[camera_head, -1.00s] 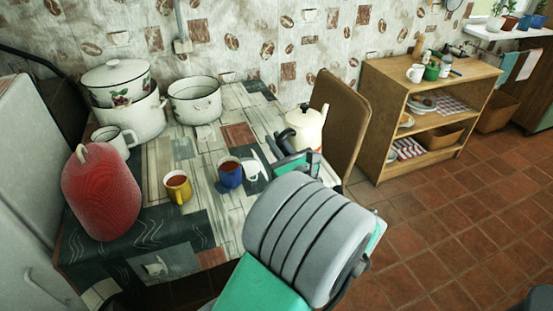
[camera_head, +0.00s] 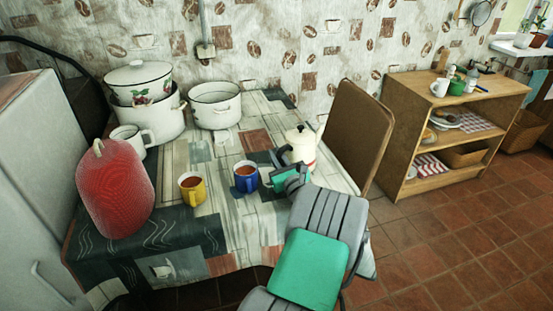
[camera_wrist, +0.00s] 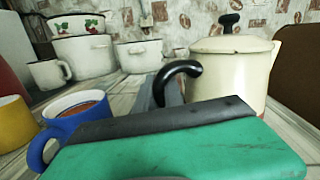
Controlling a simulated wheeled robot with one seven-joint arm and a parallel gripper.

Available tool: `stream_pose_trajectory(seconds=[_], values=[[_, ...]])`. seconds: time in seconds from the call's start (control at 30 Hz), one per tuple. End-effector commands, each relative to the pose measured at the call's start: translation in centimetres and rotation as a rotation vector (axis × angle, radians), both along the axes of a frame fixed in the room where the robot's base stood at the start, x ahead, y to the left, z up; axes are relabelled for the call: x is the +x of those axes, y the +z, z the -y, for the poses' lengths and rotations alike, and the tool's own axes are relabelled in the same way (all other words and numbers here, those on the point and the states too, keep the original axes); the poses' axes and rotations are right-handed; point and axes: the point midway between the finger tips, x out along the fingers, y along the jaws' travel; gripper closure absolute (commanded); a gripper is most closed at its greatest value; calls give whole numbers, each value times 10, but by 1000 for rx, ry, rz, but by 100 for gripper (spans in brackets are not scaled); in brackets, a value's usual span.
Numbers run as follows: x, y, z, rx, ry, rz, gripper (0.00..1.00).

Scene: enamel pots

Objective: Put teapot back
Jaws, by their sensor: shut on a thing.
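The cream enamel teapot (camera_head: 303,150) with a black lid knob is at the right side of the table, near the chair. In the wrist view its cream body (camera_wrist: 230,75) fills the right side, and its curved black handle (camera_wrist: 185,70) reaches left. My gripper (camera_head: 286,166) is at the handle side of the teapot and shut on the handle. The teapot looks upright. Its base is hidden behind my gripper, so I cannot tell whether it touches the table.
A blue mug (camera_head: 245,177) stands close left of my gripper, with a yellow mug (camera_head: 192,189) beyond. A red cover (camera_head: 110,190), white pots (camera_head: 150,118) and a white mug (camera_head: 132,138) stand farther left. A brown chair (camera_head: 357,130) and a wooden shelf (camera_head: 455,100) are right.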

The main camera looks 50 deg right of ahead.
Motion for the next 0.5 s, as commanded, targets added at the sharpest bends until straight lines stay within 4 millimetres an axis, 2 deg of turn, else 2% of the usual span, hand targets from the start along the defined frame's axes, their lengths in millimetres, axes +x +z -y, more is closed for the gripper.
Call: stream_pose_trajectory(seconds=[0.37,0.4,0.5], values=[[0,-2,1,-9,-1,5,100],[0,-4,1,-3,-1,2,86],[0,-4,1,-3,-1,2,78]])
